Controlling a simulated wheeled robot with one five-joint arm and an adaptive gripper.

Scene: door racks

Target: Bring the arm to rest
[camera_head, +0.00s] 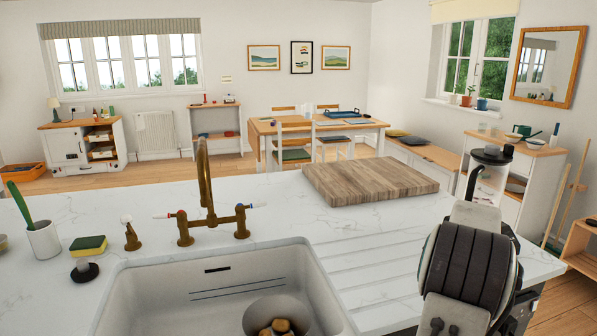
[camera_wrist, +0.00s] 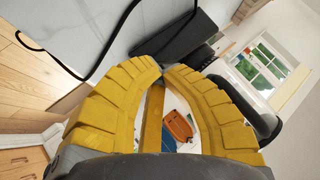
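My gripper (camera_wrist: 162,68) shows in the wrist view with two yellow ribbed fingers. The fingertips meet or nearly meet, and I see nothing held between them. Through the gap behind the tips I see parts of the room, including an orange thing (camera_wrist: 178,126). In the head view my arm stands at the right, over the right end of the worktop, with its dark round joint toward me. I cannot make out the gripper fingers there.
The white worktop (camera_head: 95,213) holds a sink (camera_head: 165,290) with a pot (camera_head: 257,312) in it, a brass tap (camera_head: 206,190), a wooden board (camera_head: 368,181), a sponge (camera_head: 88,246) and a cup (camera_head: 44,240). A white shelf unit (camera_head: 535,175) stands behind my arm. A dining table (camera_head: 262,127) stands farther back.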

